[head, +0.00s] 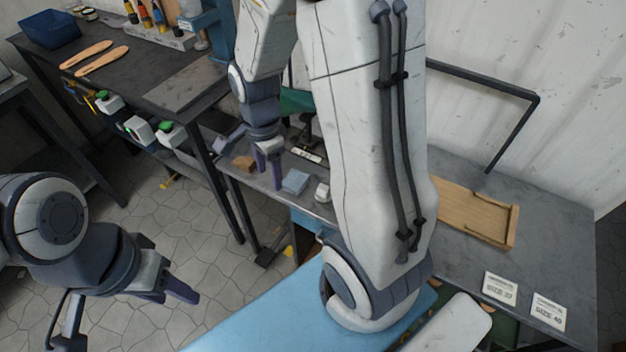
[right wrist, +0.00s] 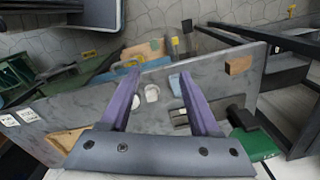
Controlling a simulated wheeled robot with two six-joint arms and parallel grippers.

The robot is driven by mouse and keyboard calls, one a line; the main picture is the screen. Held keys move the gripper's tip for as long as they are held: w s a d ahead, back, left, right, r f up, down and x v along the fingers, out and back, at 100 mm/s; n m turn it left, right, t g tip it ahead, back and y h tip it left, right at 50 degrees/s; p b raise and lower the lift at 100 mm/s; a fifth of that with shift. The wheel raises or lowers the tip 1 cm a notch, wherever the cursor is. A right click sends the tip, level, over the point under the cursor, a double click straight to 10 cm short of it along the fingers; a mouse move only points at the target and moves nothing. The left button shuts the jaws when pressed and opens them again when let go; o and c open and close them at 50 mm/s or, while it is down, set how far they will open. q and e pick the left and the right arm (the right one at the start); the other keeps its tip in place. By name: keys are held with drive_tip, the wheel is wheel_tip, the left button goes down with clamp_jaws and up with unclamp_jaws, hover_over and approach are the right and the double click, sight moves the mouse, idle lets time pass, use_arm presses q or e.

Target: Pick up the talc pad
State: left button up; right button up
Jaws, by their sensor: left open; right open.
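A small pale blue block (head: 295,182), which looks like the talc pad, lies on the grey bench in the head view. In the right wrist view it shows beside the right-hand finger (right wrist: 175,86), partly hidden by it. My right gripper (head: 256,158) is open and empty above the bench, just left of the block in the head view. In the right wrist view its purple fingers (right wrist: 162,100) are spread apart. My left gripper (head: 172,272) is open and empty above the floor, far from the bench.
A small white container (head: 323,192) stands right of the pale blue block, and a brown block (head: 243,163) lies to its left. A wooden tray (head: 475,215) and two size cards (head: 500,289) lie further right. A dark table (head: 185,88) stands at the back left.

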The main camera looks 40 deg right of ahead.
drive_tip(key=d+f+m, duration=0.3)
drive_tip(key=d+m, duration=0.1)
drive_tip(key=d+f+m, duration=0.2)
drive_tip(key=d+m, duration=0.3)
drive_tip(key=d+f+m, duration=0.3)
drive_tip(key=d+m, duration=0.1)
drive_tip(key=d, duration=0.1)
drive_tip(key=shift+d+f+b, duration=0.2)
drive_tip(key=shift+f+b, duration=0.1)
drive_tip(key=shift+b, duration=0.1)
drive_tip(key=m, duration=0.1)
hover_over(323, 187)
drive_tip(key=f, duration=0.4)
drive_tip(key=shift+s+a+f, duration=0.1)
drive_tip(key=shift+a+f, duration=0.15)
drive_tip(key=shift+f, duration=0.1)
drive_tip(key=shift+d+f+p, duration=0.15)
drive_tip(key=shift+f+p, duration=0.05)
drive_tip(key=shift+f, duration=1.25)
drive_tip(key=shift+d+f+p, duration=0.1)
drive_tip(key=shift+f+p, duration=0.1)
drive_tip(key=shift+f, duration=1.25)
clamp_jaws()
